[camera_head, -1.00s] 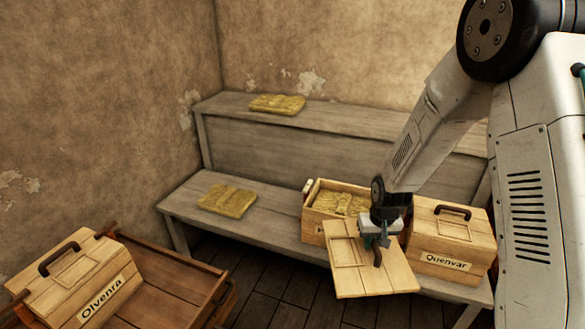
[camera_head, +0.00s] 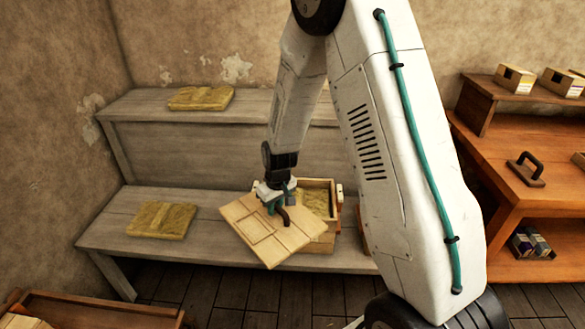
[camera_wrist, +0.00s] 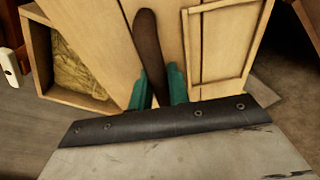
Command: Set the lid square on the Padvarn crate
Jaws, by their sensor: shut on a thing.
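My gripper (camera_head: 277,203) is shut on the dark handle (camera_wrist: 150,48) of a pale wooden lid (camera_head: 262,238). In the head view the lid hangs tilted in front and to the left of an open wooden crate (camera_head: 328,243), overlapping it. The crate stands on the lower bench step with straw-like yellow filling inside. Its name label is hidden, so I cannot read it. In the wrist view the lid (camera_wrist: 245,22) covers the middle, and the crate (camera_wrist: 40,50) shows beyond its left edge. The lid is not seated on the crate.
Yellow straw pads lie on the lower step (camera_head: 162,220) and upper step (camera_head: 200,98) of the grey bench (camera_head: 110,236). An orange-brown workbench (camera_head: 515,190) with small boxes stands at right. A wooden cart edge (camera_head: 100,310) is at bottom left. My arm hides the bench's right part.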

